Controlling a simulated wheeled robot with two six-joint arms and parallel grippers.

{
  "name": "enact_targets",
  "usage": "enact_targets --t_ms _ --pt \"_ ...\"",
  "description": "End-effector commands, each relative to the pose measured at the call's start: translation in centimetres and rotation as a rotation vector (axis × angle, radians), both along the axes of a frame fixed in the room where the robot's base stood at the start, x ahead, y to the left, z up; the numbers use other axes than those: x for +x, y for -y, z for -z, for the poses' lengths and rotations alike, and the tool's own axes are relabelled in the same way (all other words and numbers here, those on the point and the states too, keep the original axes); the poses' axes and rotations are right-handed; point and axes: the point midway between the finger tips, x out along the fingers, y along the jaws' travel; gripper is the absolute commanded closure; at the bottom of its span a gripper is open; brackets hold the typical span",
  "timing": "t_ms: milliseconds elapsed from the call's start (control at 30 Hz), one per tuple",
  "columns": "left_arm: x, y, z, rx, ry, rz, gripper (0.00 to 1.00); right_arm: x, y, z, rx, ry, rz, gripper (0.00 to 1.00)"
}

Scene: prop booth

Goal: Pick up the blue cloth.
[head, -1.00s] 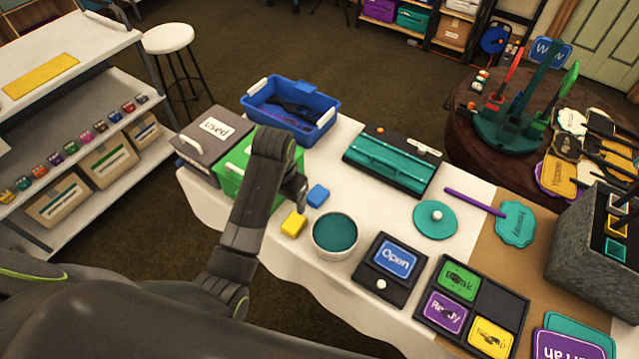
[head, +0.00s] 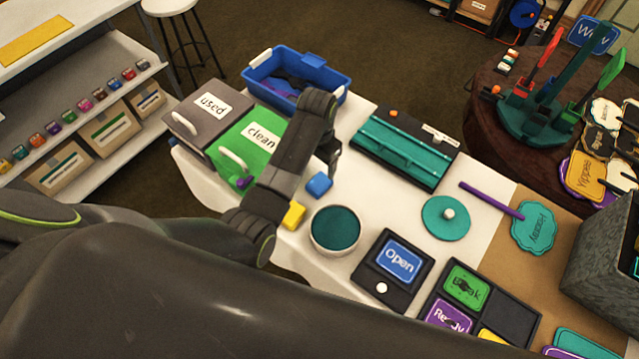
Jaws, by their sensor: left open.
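The blue cloth (head: 319,184) looks like a small folded blue block lying on the white-covered table. A similar yellow piece (head: 293,214) lies just in front of it, to the left. My left gripper (head: 333,169) hangs pointing down just behind and to the right of the blue cloth. It looks empty, and its jaws are open. I cannot tell whether it touches the cloth. My left forearm covers the table to the left of the cloth. My right gripper is not in view.
A round teal-filled tub (head: 335,230) stands close in front of the cloth. A green "clean" box (head: 225,145) and grey "used" box (head: 190,125) stand left, a blue bin (head: 330,72) behind. A teal-and-black press (head: 375,155) lies right. Bare white table shows between.

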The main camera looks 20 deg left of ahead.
Motion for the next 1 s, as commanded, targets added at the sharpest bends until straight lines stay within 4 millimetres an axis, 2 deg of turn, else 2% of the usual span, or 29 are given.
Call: enact_targets --t_ms 33,133,367,500,700,1000 --pt "-0.1 0.0 0.8 0.000 -0.003 0.000 0.29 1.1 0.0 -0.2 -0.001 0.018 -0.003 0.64" --pt "-0.1 0.0 1.9 0.000 -0.002 0.000 0.29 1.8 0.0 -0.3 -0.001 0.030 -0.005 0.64" --pt "-0.2 0.2 3.2 0.000 -0.002 0.000 0.29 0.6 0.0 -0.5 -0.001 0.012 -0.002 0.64" --pt "-0.6 0.5 5.1 0.001 -0.005 -0.001 0.29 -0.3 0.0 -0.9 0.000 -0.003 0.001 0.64" --pt "-0.7 0.6 7.3 0.000 -0.001 -0.001 0.29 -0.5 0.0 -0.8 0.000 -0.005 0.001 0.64" --pt "-0.6 0.6 7.7 0.000 0.000 -0.001 0.29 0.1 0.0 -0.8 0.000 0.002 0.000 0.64"
